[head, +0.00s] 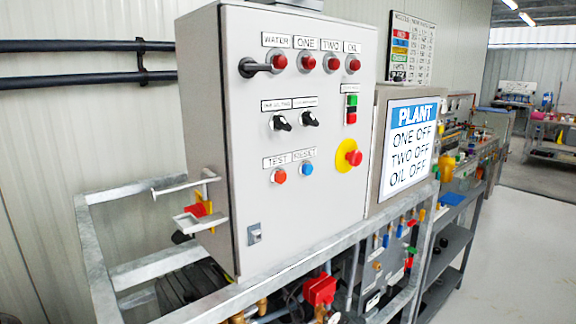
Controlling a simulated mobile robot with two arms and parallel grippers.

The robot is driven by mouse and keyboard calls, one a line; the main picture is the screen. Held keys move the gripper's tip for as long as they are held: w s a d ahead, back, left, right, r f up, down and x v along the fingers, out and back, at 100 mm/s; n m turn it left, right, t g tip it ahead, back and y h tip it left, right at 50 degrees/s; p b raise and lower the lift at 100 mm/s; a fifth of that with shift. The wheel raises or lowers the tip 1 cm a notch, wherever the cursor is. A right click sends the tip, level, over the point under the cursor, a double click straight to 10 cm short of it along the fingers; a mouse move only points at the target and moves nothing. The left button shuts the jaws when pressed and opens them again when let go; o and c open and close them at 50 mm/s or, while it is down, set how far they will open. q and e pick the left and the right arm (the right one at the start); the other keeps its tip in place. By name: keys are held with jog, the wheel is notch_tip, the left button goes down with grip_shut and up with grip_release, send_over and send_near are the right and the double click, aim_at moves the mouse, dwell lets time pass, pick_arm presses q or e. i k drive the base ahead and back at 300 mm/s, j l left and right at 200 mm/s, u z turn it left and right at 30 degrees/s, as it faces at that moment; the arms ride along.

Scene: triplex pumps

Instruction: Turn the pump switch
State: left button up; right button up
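A light grey control cabinet (330,210) stands on a metal frame. Two black rotary switches (296,121) sit mid-panel under small labels too small to read surely; both pointers tilt down to the right. A black lever handle (258,68) sticks out at the upper left of the door. A red and yellow switch (196,209) sits on the cabinet's left side, with light grey bars above and below it. A screen (410,140) reads PLANT, ONE OFF, TWO OFF, OIL OFF. Neither of my grippers is in view.
Several red lamps (333,64) line the panel top. Below are green and red buttons (351,109), a red emergency stop (354,158), and TEST and RESET buttons (307,169). Metal rails (290,275) run in front. Open floor (520,230) lies at right.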

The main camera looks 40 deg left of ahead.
aim_at(280, 122)
jog(key=u, duration=0.95)
jog(key=k+l+z, duration=0.2)
jog(key=l, duration=0.15)
jog(key=i, duration=0.05)
